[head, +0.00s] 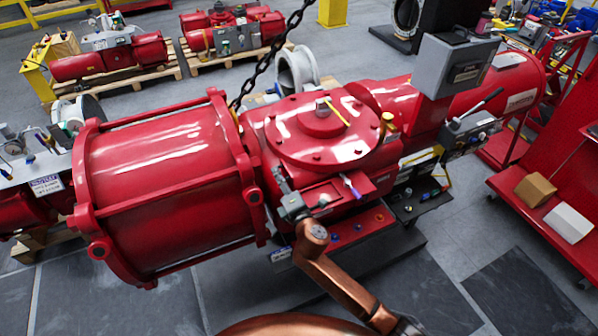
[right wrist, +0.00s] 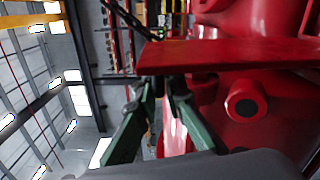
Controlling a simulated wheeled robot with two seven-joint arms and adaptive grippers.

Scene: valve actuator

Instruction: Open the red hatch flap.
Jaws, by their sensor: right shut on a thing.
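The red hatch flap (head: 325,188) is a flat red plate on the front of the large red valve actuator, below its round cover. In the right wrist view the flap (right wrist: 235,55) shows nearly edge-on as a broad red plate. My right gripper (head: 290,203) is at the flap's left end, with its arm coming up from the bottom. In the right wrist view its green fingers (right wrist: 165,85) are close together at the flap's edge, shut on it. The fingertips are partly hidden by the plate. My left gripper is not in view.
The actuator's big red cylinder (head: 165,185) fills the left, and a chain (head: 270,55) hangs behind it. A grey box (head: 455,65) stands at upper right. A red cart (head: 545,190) with two small boxes is at right. The floor in front is open.

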